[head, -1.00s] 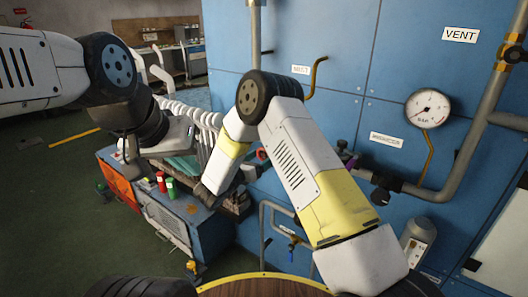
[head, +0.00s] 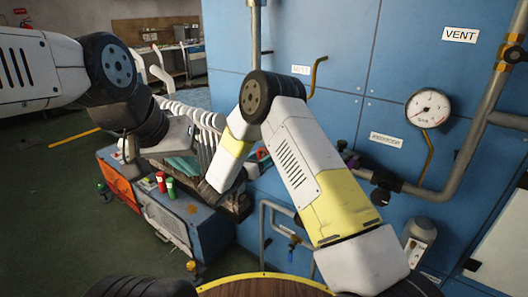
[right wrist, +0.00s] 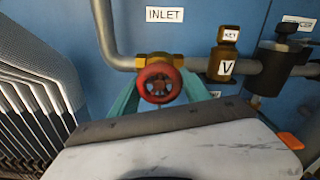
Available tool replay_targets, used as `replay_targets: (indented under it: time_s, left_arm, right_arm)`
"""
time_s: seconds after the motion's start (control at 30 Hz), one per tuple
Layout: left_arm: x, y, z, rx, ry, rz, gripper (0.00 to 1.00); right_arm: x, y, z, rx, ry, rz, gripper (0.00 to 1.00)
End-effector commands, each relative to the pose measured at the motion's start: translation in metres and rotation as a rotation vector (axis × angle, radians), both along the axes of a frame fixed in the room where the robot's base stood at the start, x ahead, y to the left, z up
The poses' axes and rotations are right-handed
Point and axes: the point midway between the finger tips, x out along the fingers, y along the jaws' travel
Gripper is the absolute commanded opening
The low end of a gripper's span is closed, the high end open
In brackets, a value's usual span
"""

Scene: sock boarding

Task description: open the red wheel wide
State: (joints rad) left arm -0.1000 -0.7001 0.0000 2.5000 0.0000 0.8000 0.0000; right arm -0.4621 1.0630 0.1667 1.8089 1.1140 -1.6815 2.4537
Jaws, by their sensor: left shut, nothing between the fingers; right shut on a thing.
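The red wheel (right wrist: 159,83) sits on a brass valve body (right wrist: 160,60) on the grey pipe under the INLET label in the right wrist view. My right gripper (right wrist: 160,92) has its teal fingers on either side of the wheel and is shut on it. The wheel partly hides the fingertips. My left gripper (head: 184,165) is shut and empty in front of the pale rack, away from the wheel.
Pale flat sock forms (right wrist: 30,100) stand close on the left of the right wrist view. A brass KEY fitting marked V (right wrist: 223,55) and a dark valve (right wrist: 283,60) lie to the wheel's right. A pressure gauge (head: 428,107) hangs on the blue wall (head: 330,110).

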Motion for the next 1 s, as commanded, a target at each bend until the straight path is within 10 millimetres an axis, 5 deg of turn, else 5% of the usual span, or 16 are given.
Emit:
replay_targets:
  time_s: [1.0]
  left_arm:
    - [0.0000,0.0000,0.0000,0.000,0.000,0.000,0.00]
  right_arm:
    - [-0.0014,-0.0002,-0.0001,-0.466,0.341,0.003,0.14]
